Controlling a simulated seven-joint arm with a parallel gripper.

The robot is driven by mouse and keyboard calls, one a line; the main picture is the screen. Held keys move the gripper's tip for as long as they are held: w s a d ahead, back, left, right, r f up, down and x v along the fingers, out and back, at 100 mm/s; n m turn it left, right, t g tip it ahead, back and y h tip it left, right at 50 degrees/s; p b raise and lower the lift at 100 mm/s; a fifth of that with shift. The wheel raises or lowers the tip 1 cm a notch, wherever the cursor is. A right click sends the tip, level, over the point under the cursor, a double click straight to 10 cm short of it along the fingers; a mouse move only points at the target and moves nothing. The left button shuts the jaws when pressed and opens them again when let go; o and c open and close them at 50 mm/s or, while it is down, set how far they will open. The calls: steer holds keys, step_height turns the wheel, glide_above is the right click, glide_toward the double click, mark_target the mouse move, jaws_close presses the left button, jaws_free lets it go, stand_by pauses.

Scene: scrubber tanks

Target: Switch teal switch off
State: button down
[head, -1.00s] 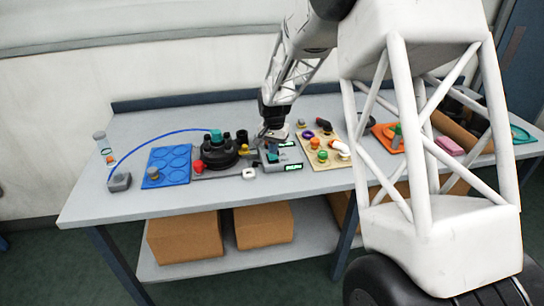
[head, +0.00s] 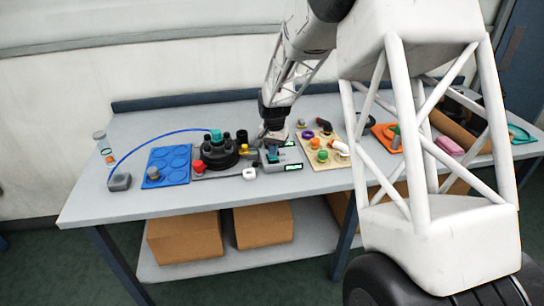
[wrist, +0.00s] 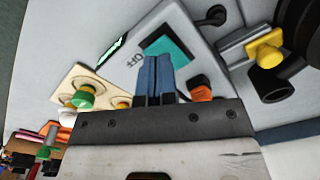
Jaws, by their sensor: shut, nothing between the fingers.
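The teal switch (wrist: 165,42) is a square rocker on a light grey box, with the word "Off" printed beside it. In the head view, the grey box (head: 270,165) stands near the table's middle, and my gripper hides much of the switch there. My gripper (wrist: 158,60) is shut and empty. In the wrist view, its two blue-grey fingertips sit together over the switch's near edge. I cannot tell whether they touch it.
A black round fixture (head: 215,155) with knobs stands just left of the box. A beige board (head: 322,160) with coloured knobs is on its right. An orange-topped black part (wrist: 200,90) is close beside my fingers. A blue tray (head: 168,160) lies further left.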

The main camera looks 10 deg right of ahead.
mark_target(274, 158)
steer(key=shift+f, duration=1.05)
stand_by(0.9)
steer(key=shift+r, duration=3.5)
